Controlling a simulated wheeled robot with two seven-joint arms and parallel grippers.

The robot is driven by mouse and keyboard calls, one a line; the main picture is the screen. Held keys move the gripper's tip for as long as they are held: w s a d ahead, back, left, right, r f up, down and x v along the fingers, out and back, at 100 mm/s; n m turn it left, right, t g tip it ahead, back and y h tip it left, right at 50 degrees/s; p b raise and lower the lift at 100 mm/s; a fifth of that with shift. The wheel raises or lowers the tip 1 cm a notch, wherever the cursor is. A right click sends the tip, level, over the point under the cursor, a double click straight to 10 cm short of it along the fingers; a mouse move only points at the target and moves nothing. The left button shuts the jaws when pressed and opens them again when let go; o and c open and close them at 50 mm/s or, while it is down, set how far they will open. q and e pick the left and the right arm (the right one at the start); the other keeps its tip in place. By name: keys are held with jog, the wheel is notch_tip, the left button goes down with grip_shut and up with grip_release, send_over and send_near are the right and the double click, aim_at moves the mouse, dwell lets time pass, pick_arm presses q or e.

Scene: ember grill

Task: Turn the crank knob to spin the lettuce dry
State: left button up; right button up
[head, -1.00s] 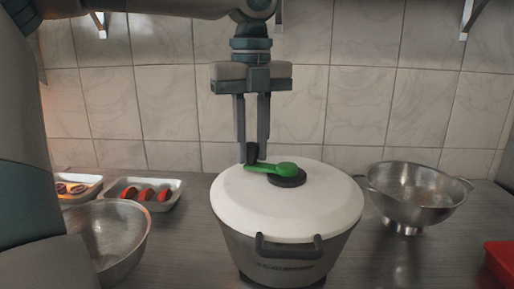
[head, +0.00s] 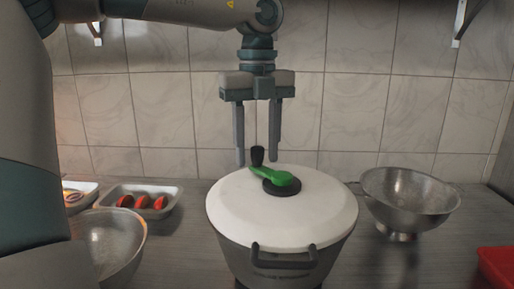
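The salad spinner is a metal pot with a white lid (head: 315,210) and a dark front handle (head: 284,260). A green crank (head: 268,176) sits on a dark hub (head: 284,187) on the lid, with its black knob (head: 257,157) at the back left end. My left gripper (head: 257,158) points straight down over the crank. Its fingers are spread, one on each side of the knob, with visible gaps. The lettuce is hidden under the lid. My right gripper is out of view.
A metal colander (head: 408,200) stands right of the spinner. A red object (head: 497,268) is at the right edge. The tiled wall (head: 360,110) is behind.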

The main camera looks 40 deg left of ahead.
pick_arm(q)
jog(key=shift+r, duration=0.15)
jog(key=shift+r, duration=0.6)
notch_tip(320, 180, up, 10)
jog(key=p, duration=0.1)
jog(key=shift+r, duration=0.25)
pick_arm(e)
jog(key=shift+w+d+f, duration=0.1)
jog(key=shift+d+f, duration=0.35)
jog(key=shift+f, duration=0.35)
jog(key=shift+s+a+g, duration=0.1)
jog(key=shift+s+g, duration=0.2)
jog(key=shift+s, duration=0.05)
